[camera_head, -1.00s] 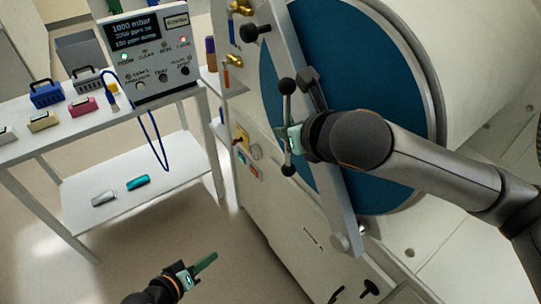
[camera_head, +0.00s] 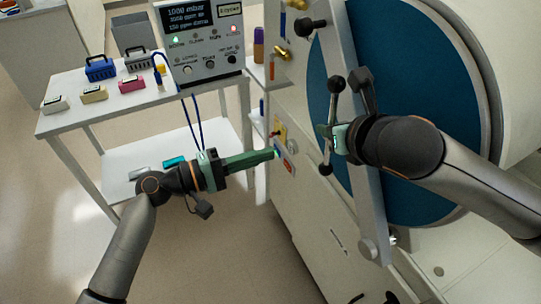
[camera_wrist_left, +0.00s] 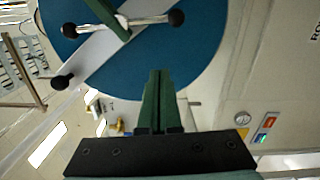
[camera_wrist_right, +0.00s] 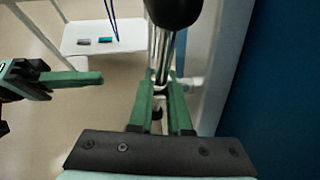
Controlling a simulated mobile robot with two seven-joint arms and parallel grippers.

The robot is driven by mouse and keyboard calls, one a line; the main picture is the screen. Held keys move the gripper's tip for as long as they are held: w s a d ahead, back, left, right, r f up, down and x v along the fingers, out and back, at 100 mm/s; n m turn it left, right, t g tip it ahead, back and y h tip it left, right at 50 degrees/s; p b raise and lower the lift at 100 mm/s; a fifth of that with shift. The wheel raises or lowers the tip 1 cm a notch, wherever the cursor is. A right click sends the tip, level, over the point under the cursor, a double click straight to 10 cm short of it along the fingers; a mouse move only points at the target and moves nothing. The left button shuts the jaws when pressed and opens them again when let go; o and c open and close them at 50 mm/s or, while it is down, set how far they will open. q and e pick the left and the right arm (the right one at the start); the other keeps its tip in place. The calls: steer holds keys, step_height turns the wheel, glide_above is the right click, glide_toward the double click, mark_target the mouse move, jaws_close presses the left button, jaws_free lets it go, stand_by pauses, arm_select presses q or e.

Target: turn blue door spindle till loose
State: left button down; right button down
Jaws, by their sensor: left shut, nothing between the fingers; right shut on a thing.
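The blue door (camera_head: 395,100) is round and set in a pale chamber wall, with a grey crossbar (camera_head: 352,185) across it. The spindle handle (camera_head: 333,110) is a metal rod with black balls at its ends, standing near upright beside the crossbar. My right gripper (camera_head: 332,135) is shut on the rod near its middle; the right wrist view shows the rod (camera_wrist_right: 163,60) between its fingers. My left gripper (camera_head: 276,155) is shut and empty, left of the handle and apart from it. In the left wrist view the handle (camera_wrist_left: 150,20) lies beyond its fingertips (camera_wrist_left: 160,75).
A white cart (camera_head: 105,110) at left carries a control box (camera_head: 203,40) and several small cases. Its lower shelf holds a teal cylinder (camera_head: 174,162). A black knob (camera_head: 310,24) and a small switch panel (camera_head: 284,150) are close to my grippers. Floor is clear in front.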

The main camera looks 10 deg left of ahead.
arm_select(q)
steer(key=w+d, duration=0.1)
steer(key=d, duration=0.8)
steer(key=shift+w+d+r, duration=0.2)
steer(key=shift+w+d, duration=0.05)
steer(key=shift+s+d, duration=0.45)
arm_select(e)
steer(key=c, duration=1)
jaws_free()
steer(key=shift+o, duration=0.7)
